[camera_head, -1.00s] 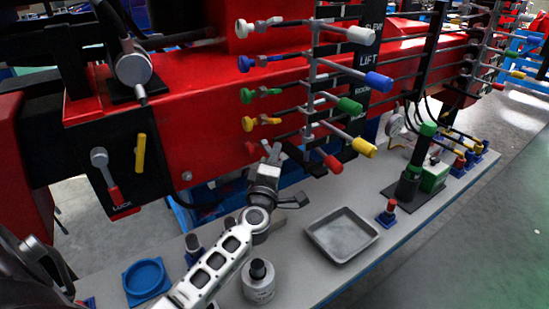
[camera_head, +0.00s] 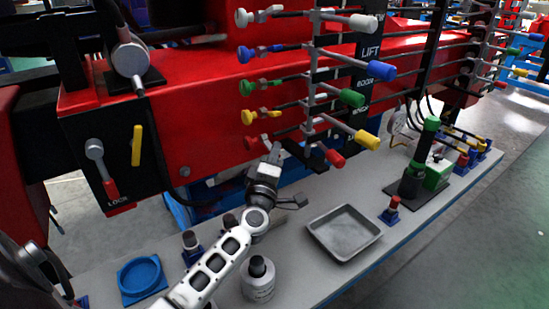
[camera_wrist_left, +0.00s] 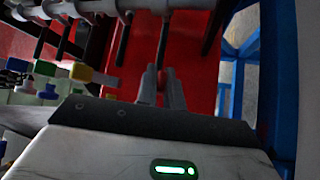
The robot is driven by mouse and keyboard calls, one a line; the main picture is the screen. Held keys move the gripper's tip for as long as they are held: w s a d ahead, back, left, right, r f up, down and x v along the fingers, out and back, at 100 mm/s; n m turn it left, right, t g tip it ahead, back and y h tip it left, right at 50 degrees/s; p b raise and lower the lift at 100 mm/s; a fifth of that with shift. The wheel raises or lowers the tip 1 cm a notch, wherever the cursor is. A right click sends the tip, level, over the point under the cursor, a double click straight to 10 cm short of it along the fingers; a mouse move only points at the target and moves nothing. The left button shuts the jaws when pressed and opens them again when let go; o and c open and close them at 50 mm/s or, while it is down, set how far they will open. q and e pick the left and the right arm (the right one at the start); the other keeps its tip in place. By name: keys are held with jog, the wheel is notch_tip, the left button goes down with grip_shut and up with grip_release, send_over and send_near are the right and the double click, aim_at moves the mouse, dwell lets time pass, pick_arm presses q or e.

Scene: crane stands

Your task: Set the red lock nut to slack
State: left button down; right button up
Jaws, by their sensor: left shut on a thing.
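The red lock nut (camera_head: 252,143) sits at the left end of the lowest red-handled rod on the crane's red beam, below the yellow, green, blue and white ones. My left gripper (camera_head: 271,154) reaches up to it from below. In the left wrist view my left gripper (camera_wrist_left: 161,88) is shut on the red lock nut (camera_wrist_left: 163,75), whose red shows between the fingertips. The fingers hide part of the nut. The red lever handle (camera_head: 334,157) of the same row is to the right. My right gripper is not in view.
A green-topped post (camera_head: 411,181) stands to the right. Blue frame bars (camera_wrist_left: 277,70) are close on the right in the left wrist view.

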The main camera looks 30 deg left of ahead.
pick_arm(q)
jog(key=c, duration=1.5)
grip_release()
jog(key=shift+s+f, duration=0.1)
jog(key=b+v, duration=0.1)
jog(key=v, duration=1.1)
